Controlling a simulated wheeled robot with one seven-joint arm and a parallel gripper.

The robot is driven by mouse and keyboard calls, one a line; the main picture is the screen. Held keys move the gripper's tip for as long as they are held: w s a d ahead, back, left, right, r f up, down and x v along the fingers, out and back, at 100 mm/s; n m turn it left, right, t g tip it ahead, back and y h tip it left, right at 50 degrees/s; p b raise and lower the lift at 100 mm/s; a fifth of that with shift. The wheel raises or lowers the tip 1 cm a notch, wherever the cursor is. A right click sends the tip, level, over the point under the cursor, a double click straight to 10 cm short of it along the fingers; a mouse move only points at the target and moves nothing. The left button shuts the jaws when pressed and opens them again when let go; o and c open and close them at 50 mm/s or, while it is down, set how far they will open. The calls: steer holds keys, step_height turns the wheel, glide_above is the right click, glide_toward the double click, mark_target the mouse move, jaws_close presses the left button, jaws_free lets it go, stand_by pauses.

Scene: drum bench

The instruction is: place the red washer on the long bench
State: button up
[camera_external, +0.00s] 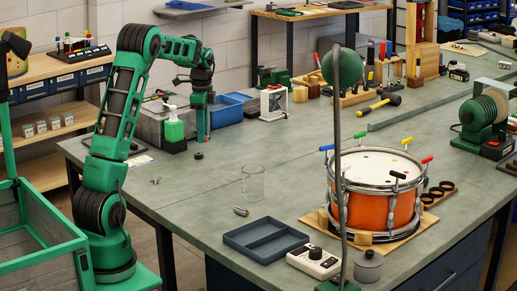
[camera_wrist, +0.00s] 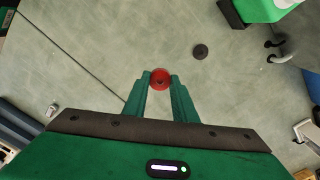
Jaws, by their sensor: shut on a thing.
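The red washer (camera_wrist: 160,78) shows in the wrist view between my fingertips, with a dark hole in its middle. My gripper (camera_wrist: 160,84) is shut on it. In the external view my gripper (camera_external: 203,138) points down over the left part of the long bench (camera_external: 215,200), a grey-green top that fills much of the picture.
A small dark disc (camera_external: 198,155) lies on the bench close to my gripper; it also shows in the wrist view (camera_wrist: 200,51). A green bottle (camera_external: 174,128) stands just left. A glass beaker (camera_external: 253,183), a dark tray (camera_external: 264,243) and an orange drum (camera_external: 372,205) stand nearer the front.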

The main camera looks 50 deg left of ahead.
glide_above(232, 170)
step_height(232, 170, down, 6)
steer(key=shift+s+r, duration=0.1)
steer(key=shift+f, duration=2.05)
steer(key=shift+f, duration=0.1)
steer(key=o, duration=1)
step_height(232, 170, up, 12)
steer(key=shift+d, duration=0.1)
